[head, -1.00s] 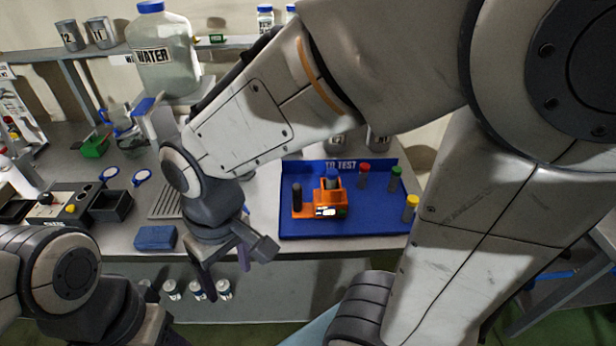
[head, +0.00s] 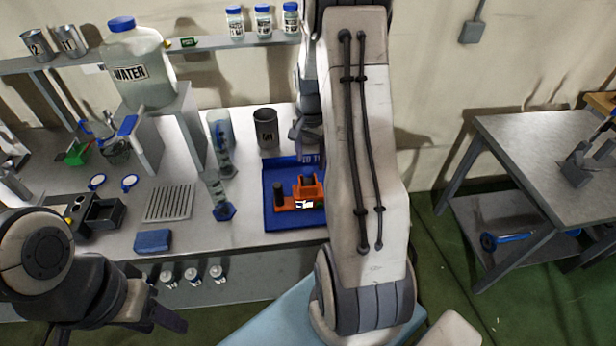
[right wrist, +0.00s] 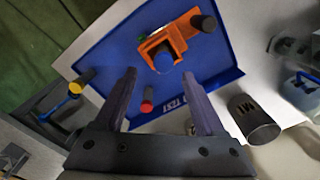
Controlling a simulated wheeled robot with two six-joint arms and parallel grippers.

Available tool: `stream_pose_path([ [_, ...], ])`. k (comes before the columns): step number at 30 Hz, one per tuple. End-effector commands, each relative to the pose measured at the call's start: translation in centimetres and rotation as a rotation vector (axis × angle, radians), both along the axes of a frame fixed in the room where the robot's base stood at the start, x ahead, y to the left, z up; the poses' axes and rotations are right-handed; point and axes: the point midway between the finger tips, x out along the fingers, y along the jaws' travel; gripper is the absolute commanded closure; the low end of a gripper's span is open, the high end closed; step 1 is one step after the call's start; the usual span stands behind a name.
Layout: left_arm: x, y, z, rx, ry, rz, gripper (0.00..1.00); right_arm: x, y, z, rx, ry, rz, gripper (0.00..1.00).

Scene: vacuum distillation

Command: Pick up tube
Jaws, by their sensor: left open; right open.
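In the right wrist view, a red-capped tube (right wrist: 147,102) stands between the open, empty fingers of my right gripper (right wrist: 162,92), apart from them as far as I can see. The orange holder also shows in the head view (head: 308,188) on the blue TO TEST tray (head: 282,222). My right arm hides the tray's right side there. My left gripper (head: 152,322) is open and empty at lower left.
A grey cup (head: 265,130) stands behind the tray. A water jug (head: 135,70) is on a raised stand. A blue sponge (head: 153,240) lies near the bench's front edge.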

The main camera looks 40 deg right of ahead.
Motion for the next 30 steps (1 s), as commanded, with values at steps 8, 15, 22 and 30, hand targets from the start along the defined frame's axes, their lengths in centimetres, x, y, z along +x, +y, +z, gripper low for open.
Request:
stream_pose_path([
  [8, 0.0, 0.0, 1.4, 0.0, 0.0, -0.001, 0.5, 0.1, 0.5, -2.1, 0.003, 0.004, 0.004, 0.28],
  [15, 0.0, 0.0, 2.7, 0.0, 0.0, -0.004, 0.5, 0.2, 0.8, -5.4, 0.001, 0.003, 0.004, 0.28],
  [22, 0.0, 0.0, 2.7, 0.0, 0.0, -0.004, 0.5, 0.3, 0.7, -6.2, -0.001, -0.001, 0.003, 0.28],
  [30, 0.0, 0.0, 2.7, 0.0, 0.0, -0.004, 0.5, 0.2, 0.7, -6.1, -0.001, -0.001, 0.003, 0.97],
])
